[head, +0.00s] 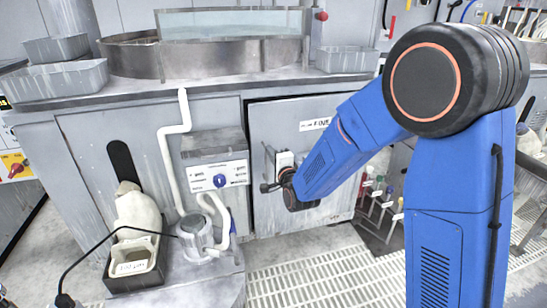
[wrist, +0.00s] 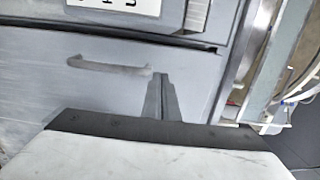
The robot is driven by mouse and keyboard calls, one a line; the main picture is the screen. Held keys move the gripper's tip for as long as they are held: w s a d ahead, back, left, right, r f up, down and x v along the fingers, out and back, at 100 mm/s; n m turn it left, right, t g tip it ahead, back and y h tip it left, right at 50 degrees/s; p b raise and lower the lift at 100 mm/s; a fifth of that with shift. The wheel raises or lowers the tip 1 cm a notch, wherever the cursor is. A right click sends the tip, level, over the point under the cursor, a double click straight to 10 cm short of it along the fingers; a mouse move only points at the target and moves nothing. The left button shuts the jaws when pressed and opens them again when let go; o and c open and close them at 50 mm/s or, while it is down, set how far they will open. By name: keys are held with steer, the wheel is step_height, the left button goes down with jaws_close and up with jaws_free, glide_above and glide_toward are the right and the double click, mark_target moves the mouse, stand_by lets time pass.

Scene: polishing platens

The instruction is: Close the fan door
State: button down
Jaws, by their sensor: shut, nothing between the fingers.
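The fan door seems to be the grey cabinet door (head: 345,165) under the worktop in the head view, with a white label near its top. A dark gap shows along its top edge, so it looks slightly ajar. My gripper (head: 264,187) is in front of the door's left part, at the end of my blue arm, which hides part of the door. In the wrist view my gripper (wrist: 158,76) is shut and empty. Its fingertips are close to a grey panel (wrist: 60,105), just right of a pale bar handle (wrist: 110,66). I cannot tell whether they touch it.
A grey control box (head: 215,165) with a blue knob and white pipes stands left of the door. A white bottle (head: 137,220) sits in a dark holder farther left. Metal trays (head: 65,80) and a round basin (head: 130,55) are on the worktop. Grated floor (head: 320,280) lies in front.

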mark_target(260, 138)
steer(key=x, duration=0.8)
steer(key=shift+w+a, duration=0.15)
